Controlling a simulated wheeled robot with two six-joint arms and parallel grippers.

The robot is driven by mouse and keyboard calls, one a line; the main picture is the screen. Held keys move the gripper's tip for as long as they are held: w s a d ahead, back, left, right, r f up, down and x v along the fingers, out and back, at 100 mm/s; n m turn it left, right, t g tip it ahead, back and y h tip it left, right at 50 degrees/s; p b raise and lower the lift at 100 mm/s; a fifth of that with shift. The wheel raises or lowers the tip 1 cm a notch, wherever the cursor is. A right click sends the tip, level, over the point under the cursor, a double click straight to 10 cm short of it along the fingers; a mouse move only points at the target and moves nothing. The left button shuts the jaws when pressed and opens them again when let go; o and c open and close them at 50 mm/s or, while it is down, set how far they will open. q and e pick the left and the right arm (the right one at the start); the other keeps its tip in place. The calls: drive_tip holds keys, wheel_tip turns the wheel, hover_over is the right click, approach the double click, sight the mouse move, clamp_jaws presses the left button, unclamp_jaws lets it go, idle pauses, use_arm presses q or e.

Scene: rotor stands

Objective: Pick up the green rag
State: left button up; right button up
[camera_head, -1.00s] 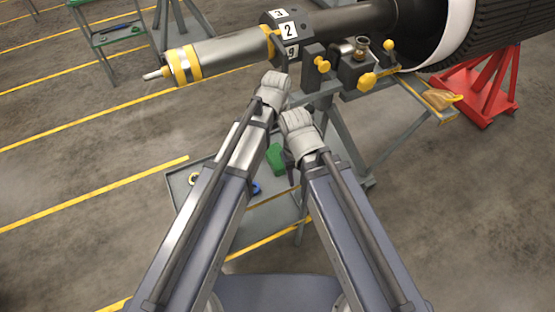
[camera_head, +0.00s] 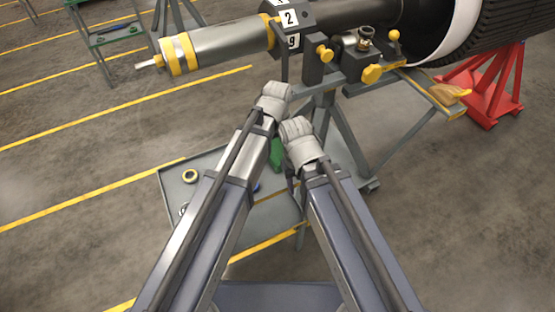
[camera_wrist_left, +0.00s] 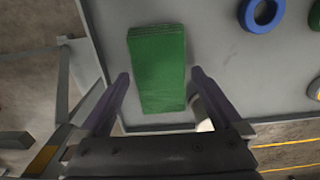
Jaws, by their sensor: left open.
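The green rag (camera_head: 277,153) is a folded block on the grey tray (camera_head: 213,168), partly hidden between my two arms in the head view. The left wrist view shows the rag (camera_wrist_left: 157,68) whole, lying near the tray's edge. My left gripper (camera_wrist_left: 161,77) is open and empty, with its two fingers showing on either side of the rag in that view. How far above the rag they are I cannot tell. In the head view my left wrist hides the left fingers. The right fingers are mostly hidden under my right wrist.
A rotor shaft (camera_head: 225,48) on a grey stand is close beyond my wrists. A red stand (camera_head: 492,90) is at the right. Open floor lies left.

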use_arm(q)
drive_tip(key=shift+f, duration=0.1)
drive_tip(key=c, duration=1.2)
